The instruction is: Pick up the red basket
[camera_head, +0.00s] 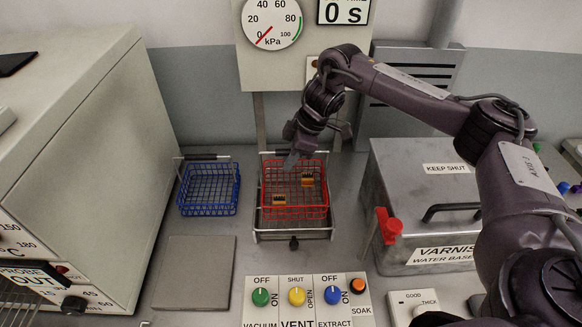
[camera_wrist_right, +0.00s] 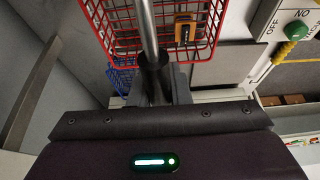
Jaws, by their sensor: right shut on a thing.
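The red basket (camera_head: 295,212) is a wire basket with a light bar handle at its back. It holds two small orange-brown connectors with dark tops (camera_head: 307,179). It is in or just over a metal frame (camera_head: 333,222); I cannot tell whether it touches it. My right gripper (camera_head: 293,158) is at the back of the basket, shut on its handle. In the right wrist view the gripper (camera_wrist_right: 152,68) closes around the metal bar, with the red basket (camera_wrist_right: 215,35) and one connector (camera_wrist_right: 185,30) beyond. My left gripper is not in view.
A blue wire basket (camera_head: 208,210) stands to the left. A flat grey plate (camera_head: 193,272) lies in front of it. A knob panel (camera_head: 293,318) is in front. A large cabinet (camera_head: 95,150) bounds the left.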

